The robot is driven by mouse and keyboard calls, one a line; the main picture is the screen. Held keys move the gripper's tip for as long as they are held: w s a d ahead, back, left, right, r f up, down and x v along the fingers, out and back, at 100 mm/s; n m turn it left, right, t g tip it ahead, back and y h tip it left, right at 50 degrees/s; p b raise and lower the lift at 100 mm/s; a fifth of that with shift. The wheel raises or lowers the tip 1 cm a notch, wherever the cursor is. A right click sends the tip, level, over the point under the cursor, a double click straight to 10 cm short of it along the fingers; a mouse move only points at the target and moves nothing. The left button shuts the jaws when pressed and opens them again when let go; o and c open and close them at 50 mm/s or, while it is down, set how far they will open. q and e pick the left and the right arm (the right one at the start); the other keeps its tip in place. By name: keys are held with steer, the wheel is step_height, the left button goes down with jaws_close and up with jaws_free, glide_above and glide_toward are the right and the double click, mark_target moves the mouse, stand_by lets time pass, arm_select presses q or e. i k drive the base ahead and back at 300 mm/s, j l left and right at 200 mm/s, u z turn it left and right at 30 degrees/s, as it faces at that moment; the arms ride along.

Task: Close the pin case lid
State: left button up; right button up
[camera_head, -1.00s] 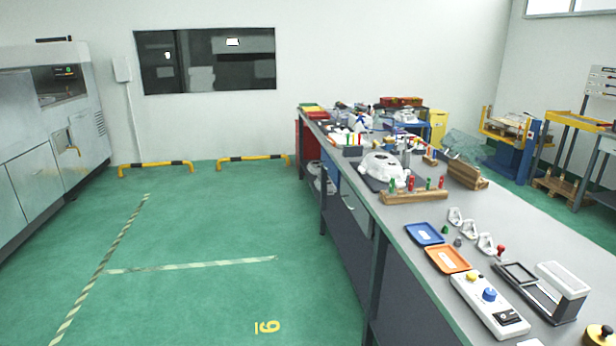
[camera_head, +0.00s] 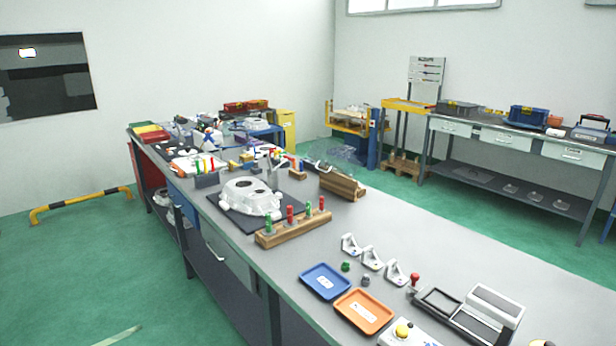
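No object in view is clearly marked as the pin case. A black-framed grey unit (camera_head: 470,312) lies at the near right of the long bench, with a flat dark part and a raised light-grey block. It may be the pin case, but I cannot tell for sure, nor whether it has a lid. A small dark case (camera_head: 590,129) on the far right bench is too small to read. Neither of my grippers is in view.
The long grey bench (camera_head: 430,225) holds a blue tray (camera_head: 325,281), an orange tray (camera_head: 363,311), white brackets (camera_head: 372,258), a wooden pin rack (camera_head: 293,229) and a white casting (camera_head: 250,197). A second bench (camera_head: 480,131) stands at the back right.

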mark_target(323, 164)
steer(key=i+j+z, duration=0.1)
steer(key=z, duration=0.25)
steer(key=i+j+z, duration=0.1)
steer(key=z, duration=0.2)
steer(key=j+z, duration=0.7)
steer(key=k+j+z, duration=0.15)
steer(key=j+z, duration=0.2)
